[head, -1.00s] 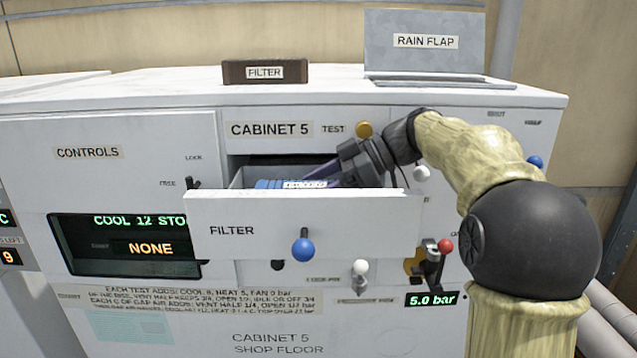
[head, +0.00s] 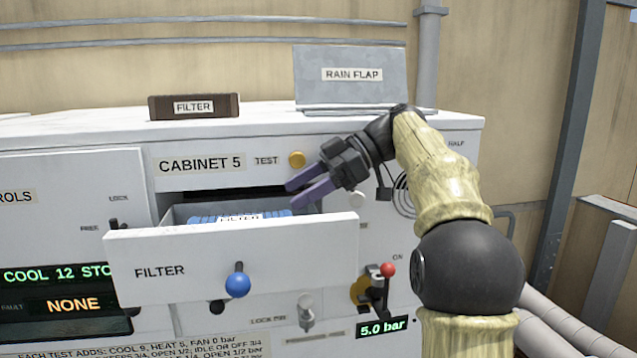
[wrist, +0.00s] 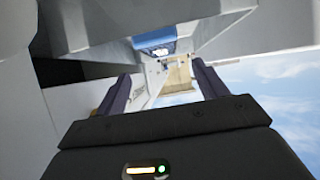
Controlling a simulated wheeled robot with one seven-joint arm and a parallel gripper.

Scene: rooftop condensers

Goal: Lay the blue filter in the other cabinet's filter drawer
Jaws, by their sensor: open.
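The blue filter (head: 240,217), with a white FILTER label, lies inside the pulled-out filter drawer (head: 180,265) of Cabinet 5 (head: 430,140). Only its upper part shows above the drawer front. My gripper (head: 302,192) is open and empty, just above the drawer's right end, to the right of the filter and apart from it. In the wrist view the two fingers (wrist: 160,90) stand apart with nothing between them. A blue patch (wrist: 160,42) with a label beyond the fingers looks like the filter in the drawer.
A dark brown block labelled FILTER (head: 195,106) and the grey rain flap (head: 350,80) are on the cabinet top. A blue knob (head: 237,280) sticks out from the drawer front. A red-tipped lever (head: 387,271) and the 5.0 bar display (head: 382,328) are at lower right.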

